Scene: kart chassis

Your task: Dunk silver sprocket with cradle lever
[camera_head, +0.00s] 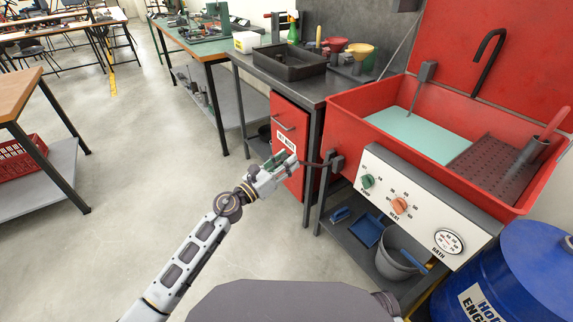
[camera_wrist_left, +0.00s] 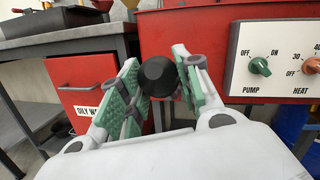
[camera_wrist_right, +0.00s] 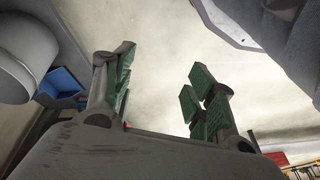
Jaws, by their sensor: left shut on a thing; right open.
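My left gripper (camera_head: 286,163) is at the left end of the red washing bath (camera_head: 345,110). It is shut on the black knob (camera_wrist_left: 158,76) of the cradle lever, which sits between its green pads in the left wrist view. The dark lever rod (camera_head: 312,163) runs from the gripper to a bracket on the bath's side. A grey hanger (camera_head: 420,86) reaches down to the pale blue-green liquid (camera_head: 415,130) in the bath. I cannot make out the silver sprocket. My right gripper (camera_wrist_right: 155,88) is open and empty in the right wrist view and not seen in the head view.
The control panel (camera_head: 423,212) with green and orange knobs fronts the bath. A perforated drain plate (camera_head: 490,165) lies at its right. A blue drum (camera_head: 515,270) stands at the right. A grey bucket (camera_head: 400,262) is on the lower shelf.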

